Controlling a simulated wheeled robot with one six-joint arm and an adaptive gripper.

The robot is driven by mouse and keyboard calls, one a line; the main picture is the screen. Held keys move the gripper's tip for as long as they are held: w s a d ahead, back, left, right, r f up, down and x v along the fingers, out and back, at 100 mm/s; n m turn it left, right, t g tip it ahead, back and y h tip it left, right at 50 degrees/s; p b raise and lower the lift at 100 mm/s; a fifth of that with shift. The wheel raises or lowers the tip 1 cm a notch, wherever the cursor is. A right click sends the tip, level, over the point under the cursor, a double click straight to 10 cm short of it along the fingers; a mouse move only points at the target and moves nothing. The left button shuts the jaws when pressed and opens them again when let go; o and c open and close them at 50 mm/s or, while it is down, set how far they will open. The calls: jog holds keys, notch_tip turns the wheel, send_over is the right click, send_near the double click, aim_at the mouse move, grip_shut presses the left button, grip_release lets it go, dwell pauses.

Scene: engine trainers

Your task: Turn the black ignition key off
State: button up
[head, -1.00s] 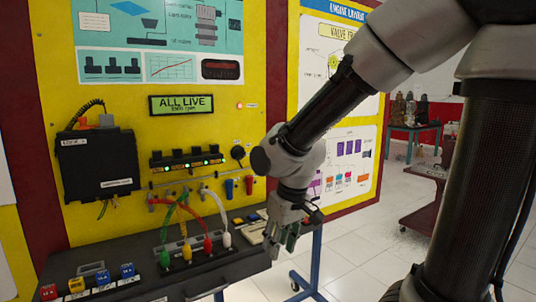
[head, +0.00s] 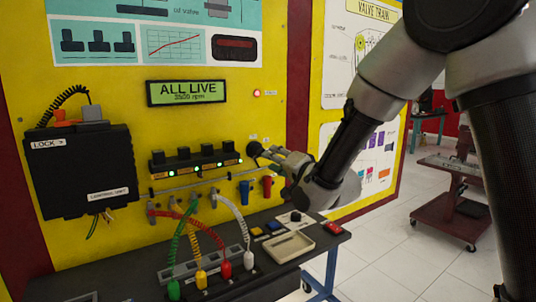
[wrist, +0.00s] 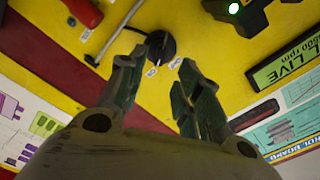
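The black ignition key (wrist: 160,46) is a round black knob on the yellow panel, with small white labels around it, just beyond my fingertips in the wrist view. In the head view the key (head: 254,148) is partly covered by my gripper (head: 268,154). My gripper (wrist: 157,66) is open, its two fingers apart with the key ahead of the gap between them. I cannot tell whether the fingers touch it. The display (head: 187,92) reads ALL LIVE with an rpm line below it.
A row of black coils (head: 195,161) with lit green lamps is left of the key. Blue (head: 246,190) and red (head: 267,186) handles hang below. Coloured cables rise from the dark bench (head: 262,286). A red lamp (head: 257,93) sits above.

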aim_at(261, 152)
jog(key=x, duration=0.7)
jog(key=shift+a, duration=0.15)
jog(key=shift+w, duration=0.1)
grip_shut()
